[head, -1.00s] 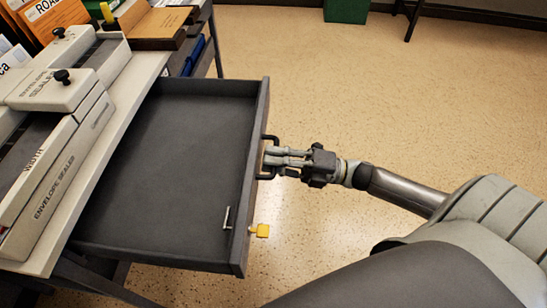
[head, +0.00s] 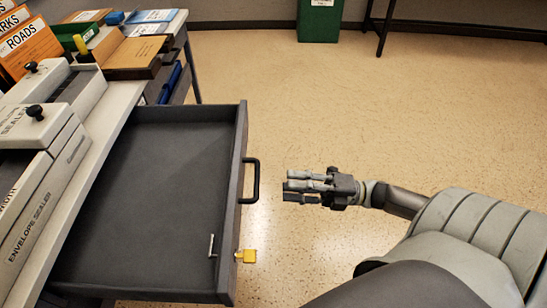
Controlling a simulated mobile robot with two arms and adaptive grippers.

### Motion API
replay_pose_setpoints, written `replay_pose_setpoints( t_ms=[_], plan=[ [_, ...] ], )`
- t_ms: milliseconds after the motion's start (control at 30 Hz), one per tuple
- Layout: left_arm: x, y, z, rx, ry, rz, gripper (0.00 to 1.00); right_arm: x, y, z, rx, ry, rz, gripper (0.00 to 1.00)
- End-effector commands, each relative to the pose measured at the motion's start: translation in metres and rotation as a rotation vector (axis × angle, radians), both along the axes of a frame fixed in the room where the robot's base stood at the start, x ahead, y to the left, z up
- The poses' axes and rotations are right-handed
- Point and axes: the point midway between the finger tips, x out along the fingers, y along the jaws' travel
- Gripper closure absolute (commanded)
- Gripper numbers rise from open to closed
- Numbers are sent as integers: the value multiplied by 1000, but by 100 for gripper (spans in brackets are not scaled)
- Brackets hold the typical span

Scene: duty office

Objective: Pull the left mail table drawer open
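The mail table drawer (head: 150,190) is dark grey and stands well out from the table, with its empty inside showing. Its front panel (head: 236,200) carries a black bar handle (head: 251,181). A yellow key (head: 246,256) sticks out of the front below the handle in the picture. My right gripper (head: 287,188) is just to the right of the handle, apart from it. Its fingers look parted and hold nothing. My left gripper is not in view.
The mail table (head: 112,135) bears envelope sealers (head: 45,190), a brown box (head: 135,55) and orange files (head: 25,45). A green bin (head: 320,20) stands by the far wall. The speckled floor right of the drawer is clear.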

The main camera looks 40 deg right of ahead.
Motion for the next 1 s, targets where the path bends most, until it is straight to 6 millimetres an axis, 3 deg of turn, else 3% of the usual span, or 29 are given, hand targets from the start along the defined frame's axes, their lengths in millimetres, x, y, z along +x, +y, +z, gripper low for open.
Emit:
replay_pose_setpoints(
  t_ms=[267,833,1000],
  plan=[
    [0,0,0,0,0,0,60,-15,-20,-5,-1,0,-1,66],
    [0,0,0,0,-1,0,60,-15,-20,-5,0,0,-1,66],
    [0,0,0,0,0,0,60,-4,-17,-16,19,58,-65,66]
  ],
)
